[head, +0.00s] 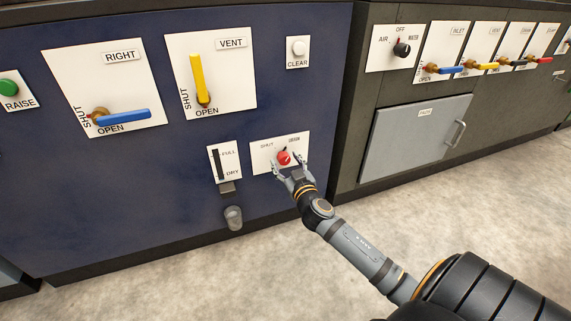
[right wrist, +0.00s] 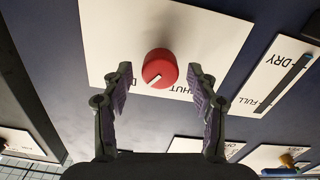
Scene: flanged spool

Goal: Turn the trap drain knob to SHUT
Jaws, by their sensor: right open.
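The red trap drain knob (head: 284,158) sits on a white plate (head: 262,160) low on the blue cabinet. The plate reads SHUT on the left and a second, blurred label on the right. In the right wrist view, which is upside down, the knob (right wrist: 160,68) has a white pointer line aimed lower left, away from the partly hidden SHUT lettering. My right gripper (head: 290,167) is open in front of the knob. Its fingertips (right wrist: 160,82) stand either side of the knob with gaps, not touching it. My left gripper is out of view.
A level gauge (head: 222,165) marked FULL and DRY is left of the plate, above a grey cup-like fitting (head: 233,217). A blue RIGHT lever (head: 122,117) and yellow VENT lever (head: 200,80) are higher up. The floor (head: 215,285) in front is clear.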

